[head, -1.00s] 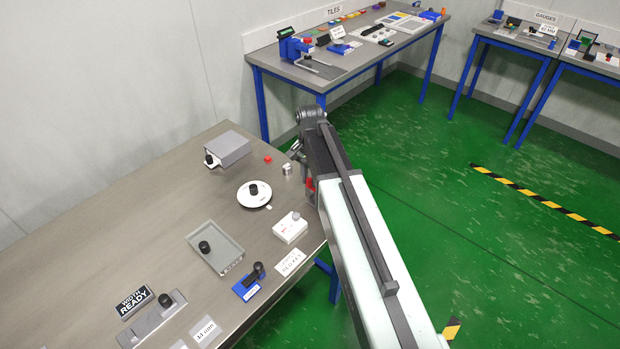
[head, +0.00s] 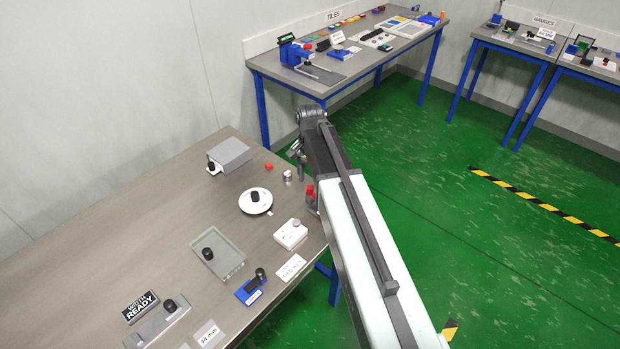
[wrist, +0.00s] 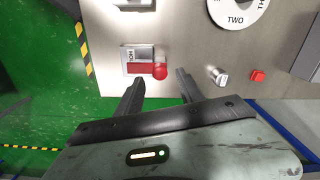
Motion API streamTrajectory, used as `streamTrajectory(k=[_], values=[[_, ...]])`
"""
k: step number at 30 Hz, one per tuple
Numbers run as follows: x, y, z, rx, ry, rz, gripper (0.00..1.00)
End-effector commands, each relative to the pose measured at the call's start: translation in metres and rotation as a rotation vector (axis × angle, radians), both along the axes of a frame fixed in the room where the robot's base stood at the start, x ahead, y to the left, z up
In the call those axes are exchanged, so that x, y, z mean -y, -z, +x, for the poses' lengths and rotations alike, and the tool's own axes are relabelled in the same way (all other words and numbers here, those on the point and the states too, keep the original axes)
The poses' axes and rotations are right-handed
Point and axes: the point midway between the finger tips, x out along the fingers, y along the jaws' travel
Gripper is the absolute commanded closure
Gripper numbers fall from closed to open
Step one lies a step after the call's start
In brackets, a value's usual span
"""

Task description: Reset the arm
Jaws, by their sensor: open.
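My gripper (head: 299,166) is at the right edge of the near table in the head view, partly hidden by my arm. In the wrist view my gripper (wrist: 158,92) shows two black fingers spread apart with nothing between them. A red knob (wrist: 160,71) beside a red and white label plate (wrist: 138,60) lies just beyond the fingertips, apart from them. The red knob also shows beside my arm in the head view (head: 310,191).
A silver cylinder (head: 287,176), a red cube (head: 268,167), a white dial (head: 256,202), a grey box (head: 230,155), a white box (head: 290,233) and a grey tray (head: 229,261) stand on the near table (head: 130,225). Green floor lies open on the right.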

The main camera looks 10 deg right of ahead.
Motion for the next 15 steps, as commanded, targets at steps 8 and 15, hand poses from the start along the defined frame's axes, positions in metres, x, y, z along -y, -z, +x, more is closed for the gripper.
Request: streamTrajectory(k=[8,15], values=[[0.0,-0.044,0.0,0.0,0.0,0.0,0.55],[0.0,-0.041,0.0,0.0,0.0,0.0,0.55]])
